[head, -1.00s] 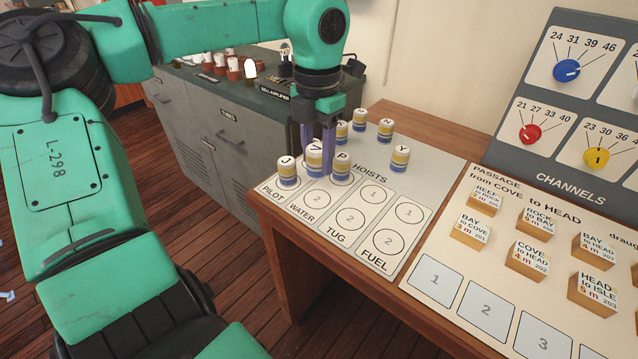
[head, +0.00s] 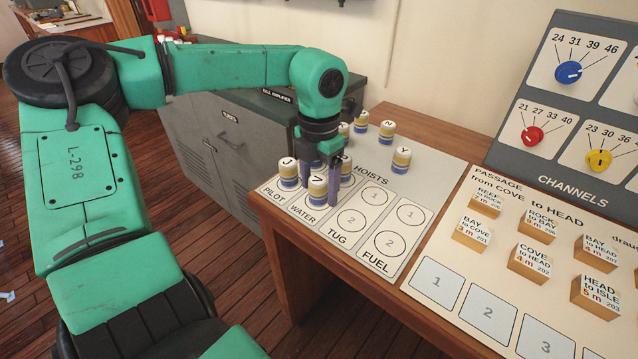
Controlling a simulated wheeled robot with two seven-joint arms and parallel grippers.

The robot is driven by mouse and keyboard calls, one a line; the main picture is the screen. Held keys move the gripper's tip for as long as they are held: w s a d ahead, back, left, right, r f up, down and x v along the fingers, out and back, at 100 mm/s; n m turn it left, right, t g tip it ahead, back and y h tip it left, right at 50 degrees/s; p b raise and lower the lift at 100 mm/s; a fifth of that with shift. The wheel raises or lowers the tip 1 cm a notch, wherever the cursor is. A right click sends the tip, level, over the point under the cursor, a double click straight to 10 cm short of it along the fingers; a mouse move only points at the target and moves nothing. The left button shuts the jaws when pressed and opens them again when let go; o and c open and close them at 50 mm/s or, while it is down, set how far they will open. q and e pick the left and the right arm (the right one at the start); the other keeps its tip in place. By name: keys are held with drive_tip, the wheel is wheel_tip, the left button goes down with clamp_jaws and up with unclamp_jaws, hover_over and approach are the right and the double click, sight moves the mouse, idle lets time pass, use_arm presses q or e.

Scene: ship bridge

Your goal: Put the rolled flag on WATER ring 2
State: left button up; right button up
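The rolled flag (head: 318,188), a small blue, white and yellow cylinder with a dark mark on its white top, is upright between the fingers of my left gripper (head: 320,188). The fingers appear shut on it. It is over WATER ring 2 and covers that ring; I cannot tell whether its base touches the hoists board (head: 423,183). A flag marked J (head: 288,174) stands beside it in the PILOT column. Another flag (head: 346,172) stands just behind, partly hidden by the gripper. My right gripper is not in view.
Flags N (head: 387,131) and Y (head: 401,160) stand at the back of the board, with others partly hidden by my gripper. The TUG and FUEL rings are empty. Passage blocks (head: 530,260) stand to the right, below the channels panel (head: 545,150).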

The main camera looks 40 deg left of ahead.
sight(319, 179)
use_arm(q)
drive_tip(key=shift+r, duration=0.1)
drive_tip(key=shift+r, duration=0.25)
wheel_tip(319, 179, up, 12)
drive_tip(key=shift+f, duration=0.2)
